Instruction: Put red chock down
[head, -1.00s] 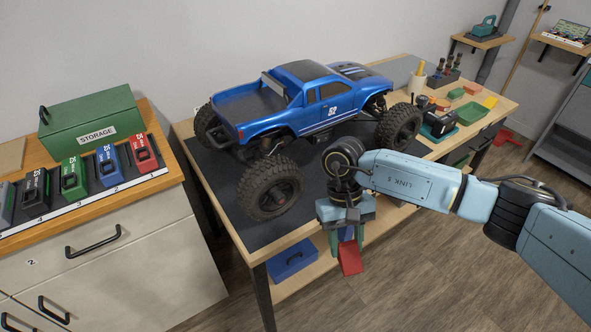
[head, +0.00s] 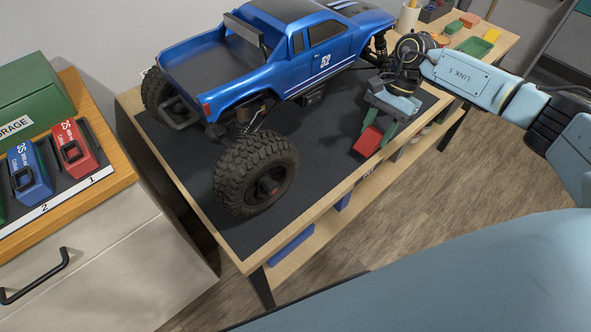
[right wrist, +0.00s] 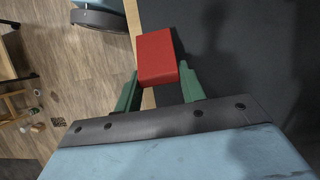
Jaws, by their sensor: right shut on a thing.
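The red chock (head: 368,141) is a small red block. My right gripper (head: 376,132) is shut on it, over the front right part of the black mat near the table's front edge. In the right wrist view the red chock (right wrist: 157,57) sits between the green fingers of my right gripper (right wrist: 160,85), with the mat on one side and the wooden edge behind it. I cannot tell whether the chock touches the mat. My left gripper is not in view, though a large blue part of my own body fills the lower right of the head view.
A blue truck (head: 290,50) with large black tires stands on the black mat (head: 315,170) of the wooden workbench, left of the chock. The mat between its near wheel (head: 256,172) and the chock is clear. A cabinet with red and blue battery packs (head: 30,172) stands at left.

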